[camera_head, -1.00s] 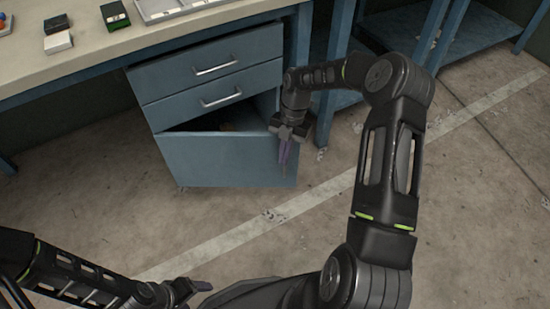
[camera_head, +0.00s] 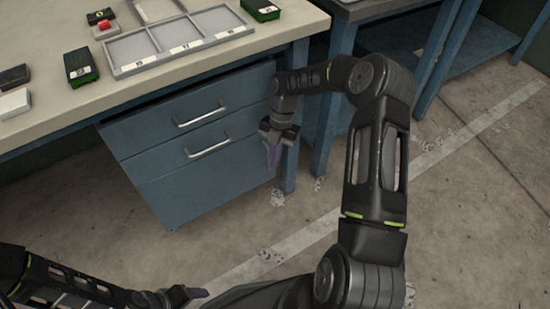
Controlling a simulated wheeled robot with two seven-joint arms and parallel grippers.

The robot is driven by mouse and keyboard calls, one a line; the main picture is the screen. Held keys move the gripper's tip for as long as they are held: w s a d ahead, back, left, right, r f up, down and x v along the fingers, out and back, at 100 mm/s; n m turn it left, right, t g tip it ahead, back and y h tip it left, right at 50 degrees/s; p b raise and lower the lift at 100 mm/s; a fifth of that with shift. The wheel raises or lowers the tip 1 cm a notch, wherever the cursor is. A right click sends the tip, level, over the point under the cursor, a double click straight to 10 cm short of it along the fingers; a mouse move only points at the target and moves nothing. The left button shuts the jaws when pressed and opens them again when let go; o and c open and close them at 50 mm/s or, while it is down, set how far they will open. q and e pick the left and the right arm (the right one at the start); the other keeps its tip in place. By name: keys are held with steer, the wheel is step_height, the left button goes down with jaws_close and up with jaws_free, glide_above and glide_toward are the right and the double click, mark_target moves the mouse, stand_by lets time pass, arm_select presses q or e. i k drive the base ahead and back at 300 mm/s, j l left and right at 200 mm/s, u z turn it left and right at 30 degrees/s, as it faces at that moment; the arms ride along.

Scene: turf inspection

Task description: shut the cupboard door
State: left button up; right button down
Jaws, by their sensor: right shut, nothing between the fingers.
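The blue cupboard door (camera_head: 205,186) is the large plain panel under two drawers of the bench cabinet. It sits in line with the drawer fronts, and no dark gap shows above it. My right gripper (camera_head: 275,162) is shut and empty, its purple fingers pointing down at the door's right edge. I cannot tell whether they touch the door. My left gripper (camera_head: 197,293) is low in the picture, in front of the cabinet and apart from it; its jaw opening is not clear.
Two drawers with handles (camera_head: 207,148) are above the door, both shut. The benchtop (camera_head: 50,125) holds a grey compartment tray (camera_head: 181,48) and several small boxes. A blue bench leg (camera_head: 320,150) stands right of my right gripper. The floor (camera_head: 350,260) in front is open.

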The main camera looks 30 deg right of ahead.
mark_target(176, 198)
steer(key=k+j+z, duration=0.1)
steer(key=k+j, duration=0.65)
